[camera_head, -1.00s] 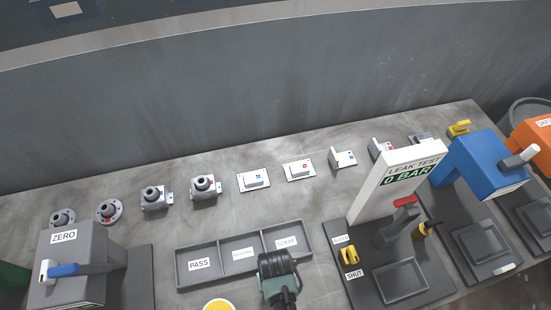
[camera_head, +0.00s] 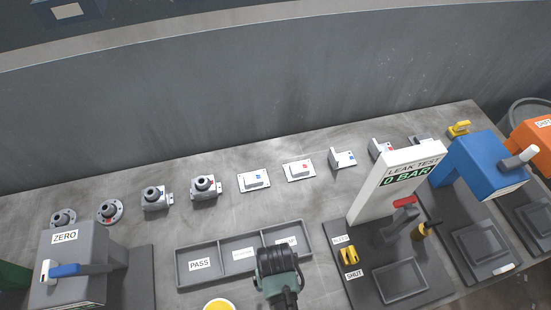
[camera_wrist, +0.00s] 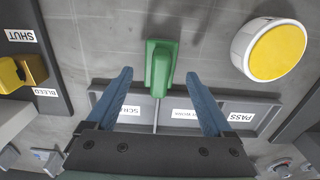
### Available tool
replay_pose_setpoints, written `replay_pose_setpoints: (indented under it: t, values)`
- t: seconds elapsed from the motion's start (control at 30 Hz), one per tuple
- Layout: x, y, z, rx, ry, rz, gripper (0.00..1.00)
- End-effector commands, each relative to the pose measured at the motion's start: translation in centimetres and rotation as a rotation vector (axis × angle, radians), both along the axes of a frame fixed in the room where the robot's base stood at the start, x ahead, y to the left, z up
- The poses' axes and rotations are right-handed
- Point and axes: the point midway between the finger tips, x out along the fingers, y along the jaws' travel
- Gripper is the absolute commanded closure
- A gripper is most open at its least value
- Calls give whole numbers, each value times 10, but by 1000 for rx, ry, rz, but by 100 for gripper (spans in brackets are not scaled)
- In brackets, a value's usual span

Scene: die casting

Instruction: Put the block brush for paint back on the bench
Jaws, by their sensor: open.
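A green block-shaped thing with a raised ridge, which looks like the block brush (camera_wrist: 160,68), shows in the wrist view. It overlaps the near edge of the three-part tray (camera_wrist: 265,112); I cannot tell whether it rests on that edge or is above it. My gripper (camera_wrist: 158,76) is open, its two blue fingers on either side of the brush with visible gaps. I cannot tell the height between fingers and brush. In the head view my wrist hides the brush, and the fingers do not show. The grey bench (camera_head: 215,218) lies under everything.
A yellow round button (camera_wrist: 277,51) is beside the brush. The leak test stand (camera_head: 400,180) with a yellow valve (camera_head: 348,257) stands right of the tray. The ZERO fixture (camera_head: 75,260) stands left. Several castings line the back of the bench.

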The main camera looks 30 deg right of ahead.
Motion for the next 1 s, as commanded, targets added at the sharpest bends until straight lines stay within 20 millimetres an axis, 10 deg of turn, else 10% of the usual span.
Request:
replay_pose_setpoints:
  t: [0.4,0.8,1.0]
  values:
    - [0,0,71,-1,-2,0,14]
    - [2,0,80,-2,-6,1,14]
    - [76,-8,132,-74,-253,33,14]
